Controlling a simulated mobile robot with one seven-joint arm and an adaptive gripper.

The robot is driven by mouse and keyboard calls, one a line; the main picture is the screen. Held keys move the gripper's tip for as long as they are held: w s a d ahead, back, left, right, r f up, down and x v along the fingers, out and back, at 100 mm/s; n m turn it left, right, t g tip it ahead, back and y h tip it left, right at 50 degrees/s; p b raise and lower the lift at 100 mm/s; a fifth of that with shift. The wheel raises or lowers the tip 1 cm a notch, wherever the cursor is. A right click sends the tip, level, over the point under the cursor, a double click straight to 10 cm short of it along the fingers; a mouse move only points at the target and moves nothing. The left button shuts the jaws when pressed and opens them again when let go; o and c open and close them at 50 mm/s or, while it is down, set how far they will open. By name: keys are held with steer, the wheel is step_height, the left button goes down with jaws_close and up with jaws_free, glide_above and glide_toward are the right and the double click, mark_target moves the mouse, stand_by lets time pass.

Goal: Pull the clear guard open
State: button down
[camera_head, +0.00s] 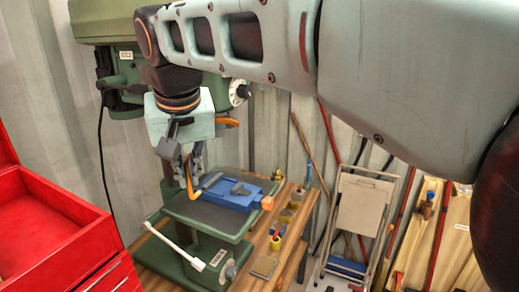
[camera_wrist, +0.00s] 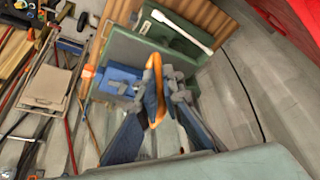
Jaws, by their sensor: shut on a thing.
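A green drill press (camera_head: 115,28) stands over a wooden bench. An orange curved strip (camera_head: 189,182), which looks like the edge or handle of the clear guard, hangs below my gripper (camera_head: 191,168) and above the press table. In the wrist view the orange strip (camera_wrist: 156,66) runs between the fingertips of my gripper (camera_wrist: 161,88), which is shut on it. The guard's transparent panel is hard to make out in both views. A blue vise (camera_head: 232,193) sits on the green press table (camera_head: 185,210), just right of the fingertips.
A red tool chest (camera_head: 62,222) stands close on the left. The wooden bench (camera_head: 276,222) carries small bins and tools right of the press. A folded step stool (camera_head: 357,206) leans at the wall. A pale lever (camera_head: 176,247) juts out from the front of the press.

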steer(key=shift+w+r, duration=0.15)
steer(key=shift+r, duration=0.15)
steer(key=c, duration=2.1)
jaws_free()
step_height(320, 180, up, 8)
steer(key=shift+f, duration=0.1)
steer(key=shift+w+r, duration=0.1)
steer(key=shift+r, duration=0.3)
steer(key=shift+s+r, duration=0.2)
steer(key=shift+r, duration=0.45)
